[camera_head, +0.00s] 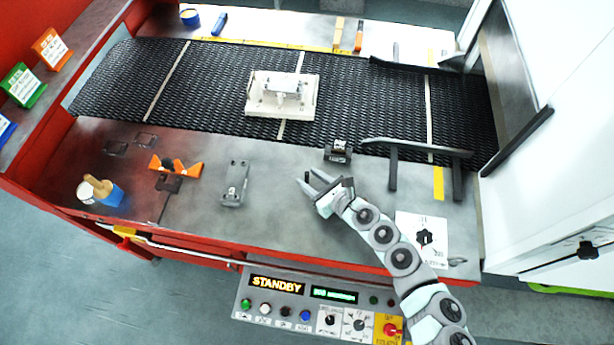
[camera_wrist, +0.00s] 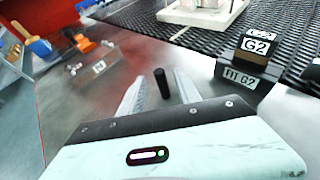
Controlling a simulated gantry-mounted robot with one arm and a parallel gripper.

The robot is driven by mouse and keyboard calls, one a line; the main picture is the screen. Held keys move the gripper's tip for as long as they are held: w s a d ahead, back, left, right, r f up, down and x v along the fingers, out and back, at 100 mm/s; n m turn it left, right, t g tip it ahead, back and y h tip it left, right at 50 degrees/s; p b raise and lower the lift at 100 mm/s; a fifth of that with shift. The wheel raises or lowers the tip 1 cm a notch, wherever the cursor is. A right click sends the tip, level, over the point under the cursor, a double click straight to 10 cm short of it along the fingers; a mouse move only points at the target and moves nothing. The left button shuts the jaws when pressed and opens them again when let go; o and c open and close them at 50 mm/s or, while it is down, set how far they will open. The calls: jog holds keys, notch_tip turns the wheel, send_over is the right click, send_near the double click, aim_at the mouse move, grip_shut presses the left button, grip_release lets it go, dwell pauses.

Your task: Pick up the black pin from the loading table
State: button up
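The black pin (camera_wrist: 162,84) shows in the wrist view as a short dark rod, upright or slightly tilted, between the two pale fingers of my gripper (camera_wrist: 159,76). Gaps show on both sides of it, so the fingers are open and do not appear shut on it. Its lower end is near the gripper's dark front edge, and I cannot tell whether it stands on the table. In the head view my gripper (camera_head: 312,181) is low over the grey loading table (camera_head: 275,205), and I cannot make out the pin there.
A black block labelled G2 (camera_wrist: 247,72) stands close right of my gripper, also in the head view (camera_head: 338,152). A grey fixture (camera_head: 235,184) and orange brackets (camera_head: 176,166) lie left. The mesh belt (camera_head: 215,85) carries a white fixture (camera_head: 262,104). A black rail (camera_head: 415,146) stands right.

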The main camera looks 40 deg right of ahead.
aim_at(301, 177)
jog(key=p+x, duration=0.1)
jog(key=x, duration=0.3)
jog(key=shift+d+r, duration=0.15)
jog(key=shift+w+f, duration=0.35)
jog(key=shift+w, duration=0.15)
jog(key=shift+c, duration=0.2)
grip_shut()
